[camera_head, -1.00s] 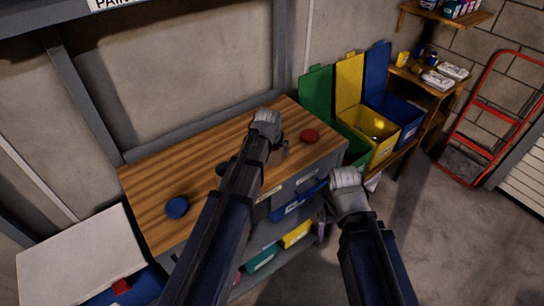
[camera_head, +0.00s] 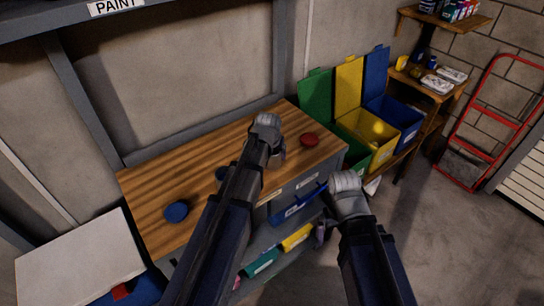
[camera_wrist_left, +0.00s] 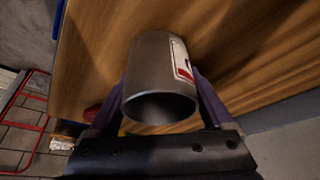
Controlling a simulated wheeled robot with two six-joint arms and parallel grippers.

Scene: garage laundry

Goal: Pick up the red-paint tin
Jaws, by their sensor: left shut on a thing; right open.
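A grey metal tin (camera_wrist_left: 160,85) with a white and red label sits between the fingers of my left gripper (camera_wrist_left: 160,100) in the left wrist view. The gripper is shut on it. In the head view my left gripper (camera_head: 275,157) is over the wooden bench top, and the tin is mostly hidden by my wrist. I cannot tell whether the tin touches the bench. My right gripper (camera_head: 321,232) is open in front of the bench, low by its drawers, partly hidden by my own wrist.
On the bench top (camera_head: 150,183) lie a round red object (camera_head: 309,139) and a round blue one (camera_head: 176,211), with a dark one partly behind my left arm. Green, yellow (camera_head: 381,152) and blue bins stand to the right. A red hand truck (camera_head: 490,130) leans by the wall.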

